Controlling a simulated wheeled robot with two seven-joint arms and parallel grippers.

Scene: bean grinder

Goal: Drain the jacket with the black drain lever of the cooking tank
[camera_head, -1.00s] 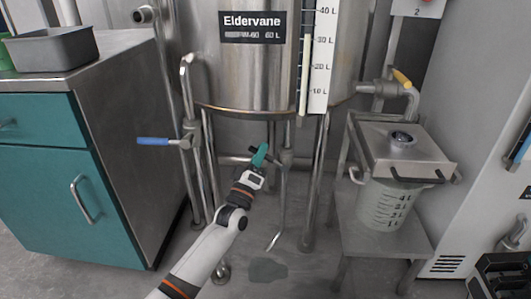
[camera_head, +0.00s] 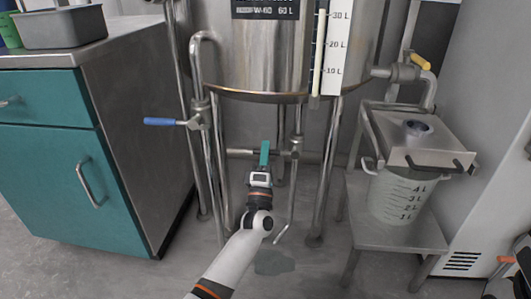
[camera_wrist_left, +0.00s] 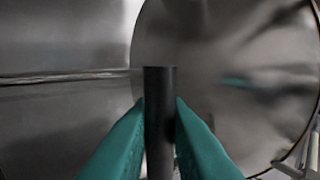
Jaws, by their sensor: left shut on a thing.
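The steel cooking tank (camera_head: 250,55) stands on legs at the centre of the head view, with valve pipework under it. My left gripper (camera_head: 264,150) is below the tank, its teal fingers at this pipework. In the left wrist view the black drain lever (camera_wrist_left: 159,110) stands upright between the two teal fingers (camera_wrist_left: 160,130), which are shut on it. In the head view the fingers hide the part of the lever they hold. My right gripper is not in view.
A blue-handled valve (camera_head: 165,122) is left of the tank legs. A yellow-handled outlet (camera_head: 420,62) is at right, above a stand with a lidded, graduated bucket (camera_head: 398,195). A teal cabinet (camera_head: 60,165) stands left. A dark wet patch (camera_head: 274,262) lies on the floor.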

